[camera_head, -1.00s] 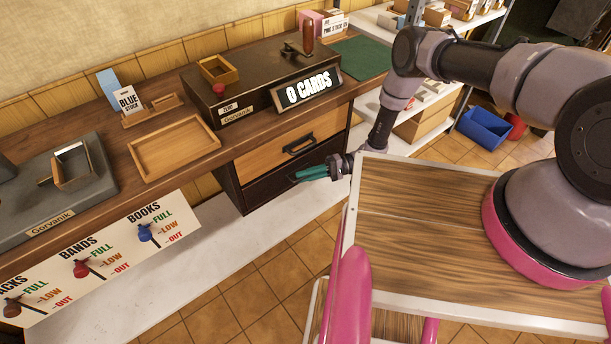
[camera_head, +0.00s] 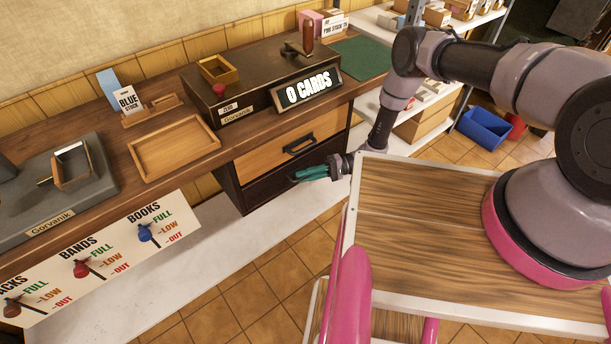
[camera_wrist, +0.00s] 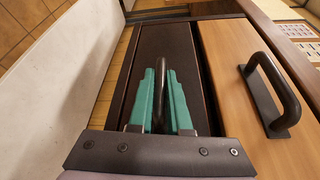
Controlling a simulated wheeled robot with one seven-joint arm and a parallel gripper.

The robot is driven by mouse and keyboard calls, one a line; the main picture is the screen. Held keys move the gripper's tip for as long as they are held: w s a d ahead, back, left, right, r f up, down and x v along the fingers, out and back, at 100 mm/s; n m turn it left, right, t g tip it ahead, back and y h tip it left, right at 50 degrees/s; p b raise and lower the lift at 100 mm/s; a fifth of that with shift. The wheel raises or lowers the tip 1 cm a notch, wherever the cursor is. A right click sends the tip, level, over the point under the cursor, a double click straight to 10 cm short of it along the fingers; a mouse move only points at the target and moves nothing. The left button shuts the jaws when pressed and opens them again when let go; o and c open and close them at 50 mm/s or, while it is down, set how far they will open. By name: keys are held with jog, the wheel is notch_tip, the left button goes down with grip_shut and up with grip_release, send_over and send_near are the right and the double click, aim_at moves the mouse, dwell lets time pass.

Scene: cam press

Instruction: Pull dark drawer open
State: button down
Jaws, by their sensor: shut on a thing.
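The dark drawer (camera_head: 264,187) is the lower of two drawers under the counter. Its dark front (camera_wrist: 164,44) also shows in the wrist view, with a black bar handle (camera_wrist: 161,72). My gripper (camera_head: 300,174) is at the front of this drawer, its green fingers pointing at it. In the wrist view the fingers (camera_wrist: 160,98) stand on both sides of the handle and are shut on it. The drawer looks closed or nearly so; in the head view my fingers hide its handle.
The light wood drawer (camera_head: 270,151) with its own black handle (camera_head: 299,143) sits just above. The counter holds a press with a "0 CARDS" sign (camera_head: 307,89) and a wooden tray (camera_head: 172,147). Tiled floor (camera_head: 262,285) lies open before the drawers.

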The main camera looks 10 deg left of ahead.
dwell(0.5)
jog(key=s+d, duration=0.9)
jog(key=d, duration=0.2)
jog(key=shift+s+f, duration=0.1)
jog(key=c, duration=0.9)
grip_release()
jog(key=shift+o, duration=0.2)
jog(key=v, duration=1)
jog(key=shift+w+d, duration=0.2)
jog(key=shift+d, duration=0.1)
